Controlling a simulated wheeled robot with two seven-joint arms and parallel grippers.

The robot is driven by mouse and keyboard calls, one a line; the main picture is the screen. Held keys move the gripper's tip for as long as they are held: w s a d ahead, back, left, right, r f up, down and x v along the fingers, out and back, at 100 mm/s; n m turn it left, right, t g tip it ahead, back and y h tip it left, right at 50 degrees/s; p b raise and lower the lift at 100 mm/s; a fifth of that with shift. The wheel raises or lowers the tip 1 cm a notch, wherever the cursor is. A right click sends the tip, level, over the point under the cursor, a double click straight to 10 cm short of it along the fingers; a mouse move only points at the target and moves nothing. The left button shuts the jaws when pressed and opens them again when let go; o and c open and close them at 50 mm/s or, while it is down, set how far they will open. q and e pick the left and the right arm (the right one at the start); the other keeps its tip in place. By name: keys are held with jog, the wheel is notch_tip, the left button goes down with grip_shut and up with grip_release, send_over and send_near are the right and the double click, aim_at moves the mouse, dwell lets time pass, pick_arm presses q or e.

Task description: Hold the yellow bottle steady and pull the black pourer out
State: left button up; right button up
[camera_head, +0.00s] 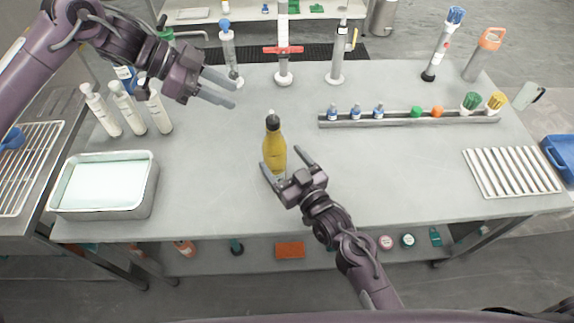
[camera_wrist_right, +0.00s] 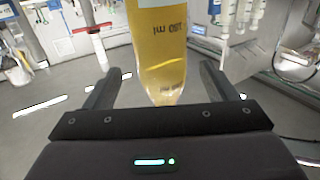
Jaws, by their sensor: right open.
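The yellow bottle (camera_head: 274,152) stands upright near the middle of the table. The black pourer (camera_head: 272,121) sits in its top. My right gripper (camera_head: 284,159) is open at the lower part of the bottle, with one finger on each side. In the right wrist view the bottle (camera_wrist_right: 160,50) shows between the two spread fingers, with a gap on each side; its top is out of that view. My left gripper (camera_head: 228,92) is open and empty, above the table to the upper left of the bottle, apart from the pourer.
White bottles (camera_head: 128,108) stand at the back left, and a metal tray (camera_head: 148,200) at the front left. A rail (camera_head: 390,121) with small vials and brushes lies right of centre. A ribbed rack (camera_head: 512,172) is at the far right. The table around the yellow bottle is clear.

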jog(key=x, duration=0.6)
jog(key=shift+a, duration=0.1)
